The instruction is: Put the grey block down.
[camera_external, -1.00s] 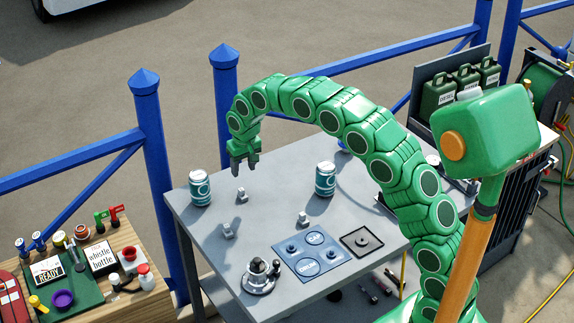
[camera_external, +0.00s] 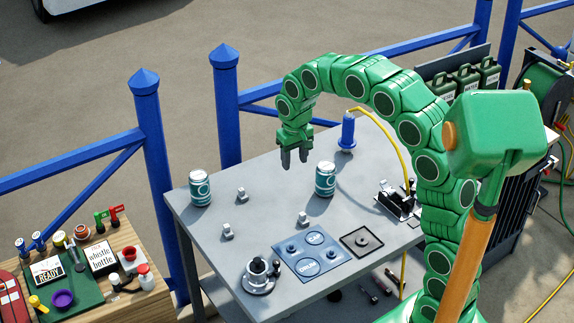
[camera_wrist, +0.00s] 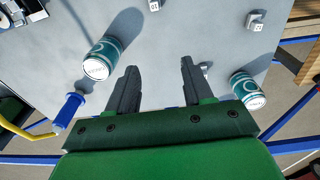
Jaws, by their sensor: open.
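Three small grey blocks stand apart on the grey table (camera_external: 350,210). One grey block (camera_external: 242,194) is between the two cans, one (camera_external: 228,231) is nearer the left edge, and one (camera_external: 303,219) is by the blue plate. My gripper (camera_external: 293,158) is open and empty above the table, left of the right can and clear of all blocks. In the wrist view, nothing is between the fingers (camera_wrist: 159,67). A block (camera_wrist: 205,68) shows partly hidden beside the right finger. The other two blocks (camera_wrist: 154,5) (camera_wrist: 255,19) are at the top.
Two teal cans (camera_external: 200,188) (camera_external: 325,179) stand on the table. A blue cylinder (camera_external: 347,133) with a yellow hose is at the back. A blue plate (camera_external: 312,256), a dark square tray (camera_external: 361,241) and a round metal device (camera_external: 260,276) lie at the front.

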